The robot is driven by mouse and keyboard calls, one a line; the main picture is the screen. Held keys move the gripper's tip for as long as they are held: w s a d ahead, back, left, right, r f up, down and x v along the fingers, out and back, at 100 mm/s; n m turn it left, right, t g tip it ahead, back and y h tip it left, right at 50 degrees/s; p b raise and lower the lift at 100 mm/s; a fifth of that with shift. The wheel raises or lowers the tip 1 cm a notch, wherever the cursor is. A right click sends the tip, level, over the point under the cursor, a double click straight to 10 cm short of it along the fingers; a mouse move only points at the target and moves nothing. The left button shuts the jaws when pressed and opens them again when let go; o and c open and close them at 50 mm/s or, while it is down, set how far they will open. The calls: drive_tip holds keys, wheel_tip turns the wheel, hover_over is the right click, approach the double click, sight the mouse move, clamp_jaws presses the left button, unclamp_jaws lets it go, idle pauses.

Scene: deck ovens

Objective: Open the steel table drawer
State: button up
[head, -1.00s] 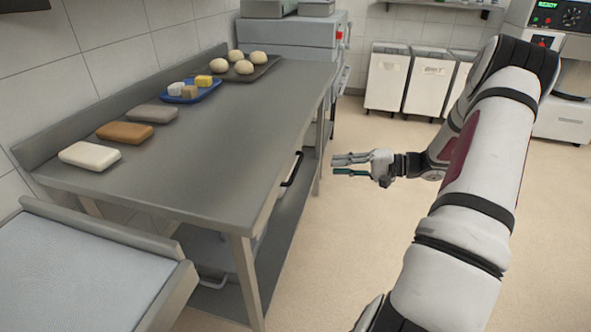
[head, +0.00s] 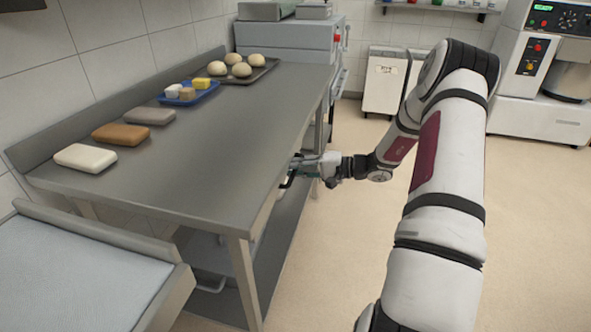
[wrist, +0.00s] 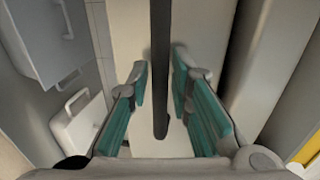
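The steel table (head: 215,140) stands at left, its long right side facing my arm. The dark bar handle (head: 289,178) of its drawer shows just under that edge, partly covered by my gripper (head: 303,166). In the wrist view the handle (wrist: 161,50) runs as a long dark bar between the two teal finger pads of my gripper (wrist: 158,82). The fingers are open, with a visible gap on both sides of the bar. A pale panel (wrist: 128,30) lies behind the bar. The drawer looks shut, though its front is mostly hidden in the head view.
On the tabletop are several blocks (head: 120,134), a blue tray (head: 207,97) and a dark tray with dough balls (head: 262,72). White bins (head: 384,82) and a machine (head: 540,75) stand at the back. The floor (head: 345,240) right of the table is clear.

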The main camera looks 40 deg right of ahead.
clamp_jaws()
drive_tip(key=f+v, duration=0.3)
drive_tip(key=v, duration=1.1)
drive_tip(key=s+f+v, duration=0.1)
drive_tip(key=f+v, duration=0.2)
drive_tip(key=v, duration=1.1)
drive_tip(key=shift+s+d+b, duration=0.2)
drive_tip(key=shift+d+b, duration=0.25)
unclamp_jaws()
